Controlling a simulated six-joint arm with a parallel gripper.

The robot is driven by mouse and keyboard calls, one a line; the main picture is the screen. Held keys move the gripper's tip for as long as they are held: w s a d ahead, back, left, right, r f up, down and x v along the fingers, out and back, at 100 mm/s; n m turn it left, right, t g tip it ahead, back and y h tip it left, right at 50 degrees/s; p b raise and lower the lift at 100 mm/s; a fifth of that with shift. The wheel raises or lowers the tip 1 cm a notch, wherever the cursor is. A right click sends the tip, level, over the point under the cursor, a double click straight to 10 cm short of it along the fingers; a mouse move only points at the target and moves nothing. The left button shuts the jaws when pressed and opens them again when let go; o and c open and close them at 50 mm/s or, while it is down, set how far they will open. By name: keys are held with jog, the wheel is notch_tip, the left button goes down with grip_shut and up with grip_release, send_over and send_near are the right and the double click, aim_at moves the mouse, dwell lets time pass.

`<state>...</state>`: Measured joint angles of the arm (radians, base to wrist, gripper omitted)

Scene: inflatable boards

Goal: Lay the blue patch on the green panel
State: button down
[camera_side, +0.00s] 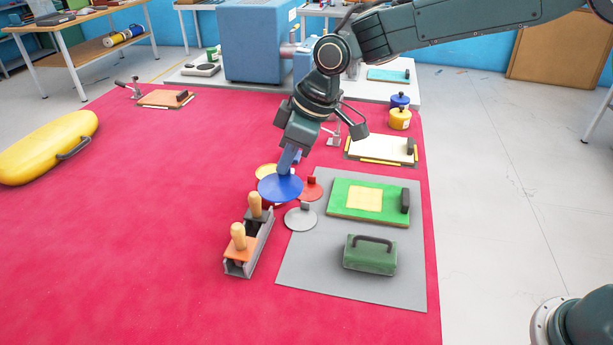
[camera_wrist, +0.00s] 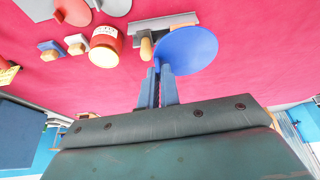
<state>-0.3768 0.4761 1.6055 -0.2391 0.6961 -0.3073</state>
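The blue patch (camera_side: 280,188) is a flat round disc. My gripper (camera_side: 288,168) is shut on it and appears to hold it above the work area, left of the green panel. In the wrist view, the blue patch (camera_wrist: 190,50) sticks out to the right of the fingertips of my gripper (camera_wrist: 160,68). The green panel (camera_side: 390,208) lies flat on a grey mat, with a pale yellow square (camera_side: 364,198) on it and a dark block at its right end. The panel is not recognisable in the wrist view.
A rack (camera_side: 249,248) with two wooden-handled tools stands at front left. A green handled block (camera_side: 370,257) sits in front of the panel.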

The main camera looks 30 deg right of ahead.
jog(key=d+f+m+h, duration=0.3)
jog(key=d+f+m, duration=0.2)
jog(key=d+m, duration=0.4)
jog(key=d+f+m+h, duration=0.4)
jog(key=d+m, duration=0.6)
jog(key=d, duration=0.6)
jog(key=shift+s+f, duration=0.25)
jog(key=shift+f, duration=0.65)
jog(key=shift+f, duration=0.2)
jog(key=shift+f, duration=3.2)
jog(key=shift+f, duration=0.6)
jog(key=c, duration=1.1)
grip_release()
jog(key=shift+r, duration=0.15)
